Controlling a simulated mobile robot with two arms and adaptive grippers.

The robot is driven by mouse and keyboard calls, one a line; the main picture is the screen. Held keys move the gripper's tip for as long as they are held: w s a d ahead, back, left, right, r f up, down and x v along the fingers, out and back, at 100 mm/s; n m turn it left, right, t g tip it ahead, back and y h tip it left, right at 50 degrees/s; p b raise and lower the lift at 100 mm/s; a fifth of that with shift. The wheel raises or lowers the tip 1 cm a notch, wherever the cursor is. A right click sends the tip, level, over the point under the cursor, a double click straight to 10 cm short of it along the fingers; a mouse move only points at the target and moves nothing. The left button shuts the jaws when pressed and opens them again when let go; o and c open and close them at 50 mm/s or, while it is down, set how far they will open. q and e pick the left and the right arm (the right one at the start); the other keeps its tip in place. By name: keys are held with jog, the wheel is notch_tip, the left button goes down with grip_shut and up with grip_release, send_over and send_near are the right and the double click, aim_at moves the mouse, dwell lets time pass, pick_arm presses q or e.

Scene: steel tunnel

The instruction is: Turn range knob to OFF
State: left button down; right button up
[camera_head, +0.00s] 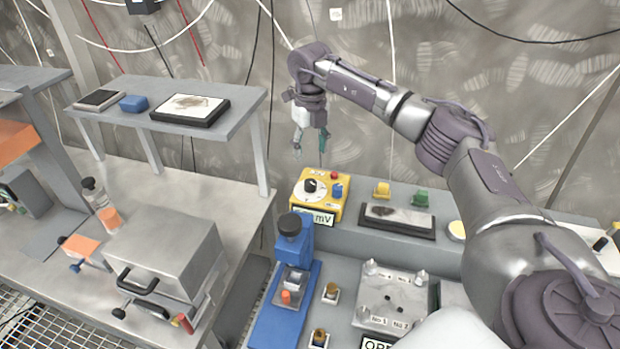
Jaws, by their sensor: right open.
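The yellow meter box (329,207) stands on the grey bench near the centre, with a label ending in "mV" on its front. A black round knob (310,186) sits on its top face over a white dial; I take it for the range knob. Its pointer setting is too small to read. A small red part and a blue part sit to the right of the knob. My right gripper (310,148) hangs above and behind the box, fingers down, open and empty, apart from the knob. My left gripper is not in view.
A blue press-like device (288,262) stands in front of the box. A flat dark-framed panel (397,219) and yellow and green blocks lie to the right. A raised grey shelf (234,103) stands at left, and a metal case (164,249) sits below it. Cables hang behind.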

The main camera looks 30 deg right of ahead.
aim_at(310, 182)
notch_tip(310, 182, down, 10)
jog(key=p, duration=0.2)
jog(key=shift+r+p, duration=0.2)
jog(key=shift+p, duration=0.1)
jog(key=shift+w+f, duration=0.1)
jog(key=shift+f, duration=0.5)
grip_shut()
